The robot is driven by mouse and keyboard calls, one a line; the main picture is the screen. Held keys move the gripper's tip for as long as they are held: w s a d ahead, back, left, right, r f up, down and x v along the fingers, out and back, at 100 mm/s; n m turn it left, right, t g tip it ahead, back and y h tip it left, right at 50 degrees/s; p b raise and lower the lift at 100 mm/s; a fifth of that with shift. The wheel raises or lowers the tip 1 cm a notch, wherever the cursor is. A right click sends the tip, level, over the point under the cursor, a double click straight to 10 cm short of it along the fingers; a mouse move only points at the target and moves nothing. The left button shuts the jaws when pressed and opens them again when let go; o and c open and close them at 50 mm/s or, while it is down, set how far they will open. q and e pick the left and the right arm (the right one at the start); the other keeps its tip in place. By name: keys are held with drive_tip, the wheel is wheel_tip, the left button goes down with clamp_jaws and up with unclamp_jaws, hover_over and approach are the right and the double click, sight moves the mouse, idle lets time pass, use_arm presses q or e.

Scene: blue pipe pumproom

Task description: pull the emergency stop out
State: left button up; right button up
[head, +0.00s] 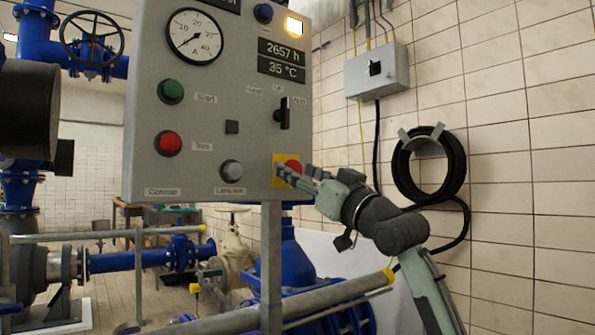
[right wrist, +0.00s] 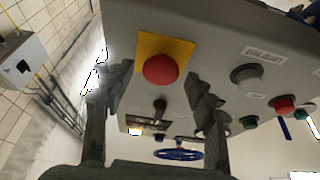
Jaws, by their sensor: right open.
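The emergency stop is a red mushroom button on a yellow square plate at the lower right of the grey control panel (head: 205,110). In the head view the red button (head: 292,166) is partly hidden by my right gripper (head: 295,174). In the right wrist view the red button (right wrist: 161,69) shows whole on its yellow plate (right wrist: 150,48). My right gripper (right wrist: 158,100) is open, with one finger on each side of the button in that view. I cannot tell whether a finger touches the panel. My left gripper is not in view.
The panel also carries a black rotary switch (head: 283,113), a grey knob (head: 231,171), a red button (head: 167,143), a green button (head: 171,91) and a gauge (head: 194,36). A pipe railing (head: 330,292) runs below. A hose coil (head: 402,165) hangs on the tiled wall.

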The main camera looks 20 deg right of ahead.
drive_tip(key=shift+w+a+r, duration=0.1)
drive_tip(key=shift+w+a, duration=0.05)
drive_tip(key=shift+w, duration=0.2)
clamp_jaws()
